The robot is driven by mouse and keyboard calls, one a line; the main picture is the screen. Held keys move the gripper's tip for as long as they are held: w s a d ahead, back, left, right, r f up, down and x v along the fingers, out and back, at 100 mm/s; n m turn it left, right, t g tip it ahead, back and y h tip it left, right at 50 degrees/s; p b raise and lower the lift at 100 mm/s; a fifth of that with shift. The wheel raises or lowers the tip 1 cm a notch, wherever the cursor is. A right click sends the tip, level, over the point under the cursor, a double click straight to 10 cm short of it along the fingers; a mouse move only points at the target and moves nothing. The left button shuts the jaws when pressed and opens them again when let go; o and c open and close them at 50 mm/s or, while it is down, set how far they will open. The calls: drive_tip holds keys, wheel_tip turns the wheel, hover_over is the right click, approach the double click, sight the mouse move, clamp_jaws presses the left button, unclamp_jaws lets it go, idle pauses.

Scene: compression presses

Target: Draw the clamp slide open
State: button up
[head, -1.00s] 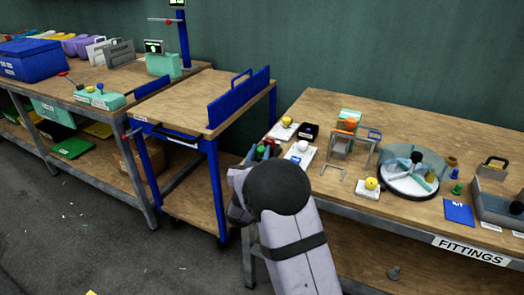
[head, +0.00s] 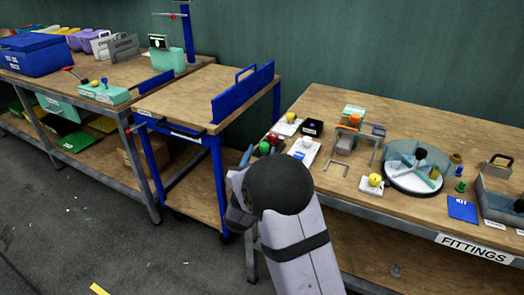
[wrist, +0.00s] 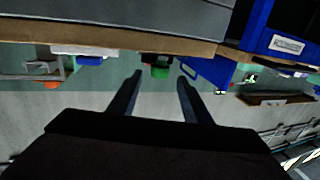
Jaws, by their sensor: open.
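My gripper (head: 246,158) is at the left end of the fittings bench, its fingers mostly hidden behind my wrist. In the wrist view it is open (wrist: 160,78), with nothing between the fingers. A green knob (wrist: 160,72) shows beyond the fingertips. In the head view, a small dark unit with red and green knobs (head: 269,144) stands just beyond my gripper, partly hidden. A metal frame with an orange part (head: 354,121) stands further right. I cannot tell which part is the clamp slide.
The fittings bench (head: 410,110) also holds a round turntable (head: 396,182), a white block with a yellow knob (head: 371,184) and a grey tray (head: 500,207). A blue-legged cart (head: 190,95) stands close on the left. A yellow strip (head: 99,289) lies on the floor.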

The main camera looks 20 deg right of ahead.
drive_tip(key=shift+v, duration=2.6)
drive_tip(key=s+a+f+n+g+y, duration=0.4)
drive_tip(key=s+a+f+g+y, duration=0.4)
drive_tip(key=s+f, duration=0.25)
drive_tip(key=s+d+f+n+g+y, duration=0.2)
drive_tip(key=s+g, duration=0.5)
drive_tip(key=s, duration=1.4)
wheel_tip(320, 180, up, 23)
drive_tip(key=h+p, duration=0.1)
drive_tip(key=p, duration=2.3)
drive_tip(key=shift+s+d+r+g, duration=0.15)
drive_tip(key=shift+s+d+g, duration=0.1)
drive_tip(key=shift+g, duration=0.05)
